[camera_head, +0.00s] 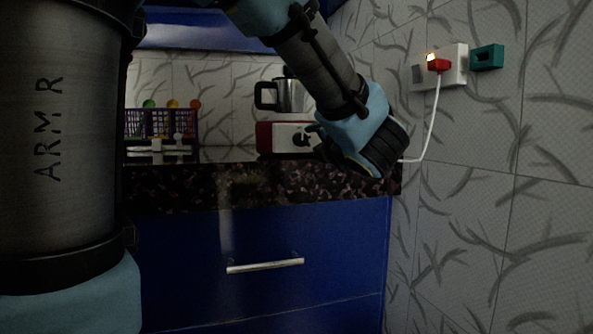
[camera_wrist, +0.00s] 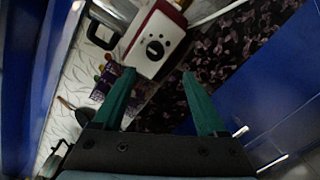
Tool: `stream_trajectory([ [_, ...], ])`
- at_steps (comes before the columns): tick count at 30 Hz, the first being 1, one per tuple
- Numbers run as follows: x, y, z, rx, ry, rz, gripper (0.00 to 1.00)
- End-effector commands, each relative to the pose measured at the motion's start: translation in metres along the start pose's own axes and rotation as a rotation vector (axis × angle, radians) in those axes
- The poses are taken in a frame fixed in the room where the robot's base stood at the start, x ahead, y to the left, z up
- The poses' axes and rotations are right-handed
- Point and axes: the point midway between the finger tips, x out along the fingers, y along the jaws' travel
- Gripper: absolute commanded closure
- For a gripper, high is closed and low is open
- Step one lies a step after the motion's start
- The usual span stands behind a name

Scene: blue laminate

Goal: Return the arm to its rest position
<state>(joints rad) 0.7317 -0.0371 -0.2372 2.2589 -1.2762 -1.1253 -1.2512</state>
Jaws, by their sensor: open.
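My arm comes in from the top of the head view and slants down to the right, its black and light-blue wrist (camera_head: 365,140) in front of the counter's right end. The fingers are hidden in that view. In the wrist view my gripper (camera_wrist: 158,73) shows two green fingers set wide apart with nothing between them. Beyond them is the red-and-white appliance (camera_wrist: 156,45) with a dial. It also shows in the head view (camera_head: 284,139), partly covered by my wrist, with a metal jug (camera_head: 289,95) on top.
A dark speckled counter (camera_head: 215,187) tops blue drawers with a pale handle (camera_head: 265,266). A purple basket (camera_head: 160,125) with colored balls stands at the back left. On the right wall, a red plug (camera_head: 438,65) with a white cord sits in a socket beside a teal box (camera_head: 487,58).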

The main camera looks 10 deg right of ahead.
Motion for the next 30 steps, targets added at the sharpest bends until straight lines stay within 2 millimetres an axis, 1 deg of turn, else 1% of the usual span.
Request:
stream_trajectory([
  [2, 0.016, -0.01, -0.008, 0.122, -0.033, -0.048, 0.25],
  [5, 0.037, -0.035, -0.025, 0.379, -0.112, -0.155, 0.25],
  [6, 0.044, -0.048, -0.037, 0.503, -0.149, -0.212, 0.25],
  [8, 0.052, -0.068, -0.059, 0.693, -0.208, -0.304, 0.25],
  [9, 0.053, -0.082, -0.077, 0.819, -0.249, -0.371, 0.25],
  [11, 0.052, -0.102, -0.109, 1.001, -0.313, -0.48, 0.25],
  [12, 0.048, -0.115, -0.133, 1.12, -0.361, -0.559, 0.25],
  [14, 0.037, -0.13, -0.171, 1.284, -0.436, -0.683, 0.25],
  [15, 0.028, -0.138, -0.195, 1.378, -0.488, -0.761, 0.25],
  [18, 0.003, -0.15, -0.247, 1.555, -0.611, -0.936, 0.25],
  [20, -0.013, -0.154, -0.274, 1.632, -0.681, -1.03, 0.25],
  [21, -0.023, -0.155, -0.29, 1.674, -0.726, -1.088, 0.25],
  [24, -0.05, -0.154, -0.327, 1.757, -0.838, -1.225, 0.25],
  [26, -0.066, -0.152, -0.347, 1.792, -0.906, -1.304, 0.25],
  [27, -0.076, -0.15, -0.36, 1.811, -0.951, -1.356, 0.25],
  [28, -0.085, -0.147, -0.368, 1.823, -0.985, -1.393, 0.25],
  [29, -0.082, -0.135, -0.355, 1.826, -0.979, -1.376, 0.25],
  [30, -0.082, -0.127, -0.349, 1.825, -0.977, -1.372, 0.25],
])
